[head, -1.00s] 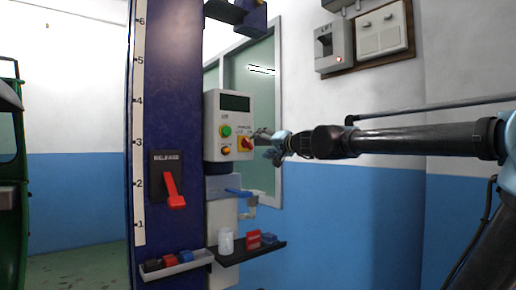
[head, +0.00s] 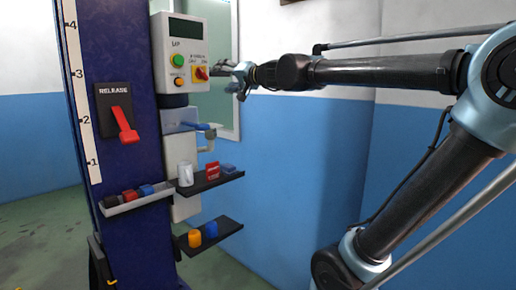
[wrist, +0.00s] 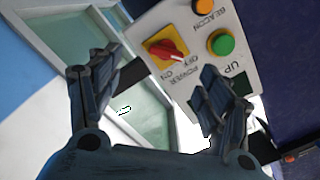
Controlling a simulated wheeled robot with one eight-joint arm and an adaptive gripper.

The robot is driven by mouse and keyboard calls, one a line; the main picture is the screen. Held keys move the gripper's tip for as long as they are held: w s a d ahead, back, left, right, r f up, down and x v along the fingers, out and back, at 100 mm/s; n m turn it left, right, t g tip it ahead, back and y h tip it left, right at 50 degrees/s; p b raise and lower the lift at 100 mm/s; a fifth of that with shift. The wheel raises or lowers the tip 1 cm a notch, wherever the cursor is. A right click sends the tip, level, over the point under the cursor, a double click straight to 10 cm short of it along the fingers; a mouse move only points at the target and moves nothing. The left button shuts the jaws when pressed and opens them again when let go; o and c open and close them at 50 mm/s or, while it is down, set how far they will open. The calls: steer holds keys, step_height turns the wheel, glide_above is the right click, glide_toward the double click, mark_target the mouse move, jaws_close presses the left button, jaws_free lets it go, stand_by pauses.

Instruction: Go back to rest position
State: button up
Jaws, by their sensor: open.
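My gripper (head: 240,78) is at the end of my outstretched arm, just right of the grey control box (head: 183,55) on the blue lift column. In the wrist view my gripper (wrist: 155,95) is open, with its two fingers apart and nothing between them. Beyond the fingers are the box's red power knob on a yellow plate (wrist: 167,50), a green button (wrist: 222,43) and an orange beacon button (wrist: 204,6). Whether a fingertip touches the box cannot be told.
The blue column (head: 120,200) carries a red release lever (head: 124,124). Small trays with loose items jut out below the box, including a lower black shelf (head: 222,238). A blue and white wall (head: 295,160) stands behind my arm. Green floor (head: 40,240) shows at lower left.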

steer(key=s+d+f+g+h, duration=0.3)
steer(key=s+d+f, duration=0.5)
steer(key=d+f, duration=0.4)
steer(key=s+d+f+g+h, duration=0.3)
steer(key=s+d+f+h, duration=0.3)
steer(key=f, duration=1.5)
steer(key=s+d+f+g+h, duration=0.3)
steer(key=s+d+f, duration=0.8)
steer(key=d+f, duration=0.5)
steer(key=shift+d+f+m+h, duration=0.3)
steer(key=shift+d+h, duration=0.55)
steer(key=shift+h, duration=0.05)
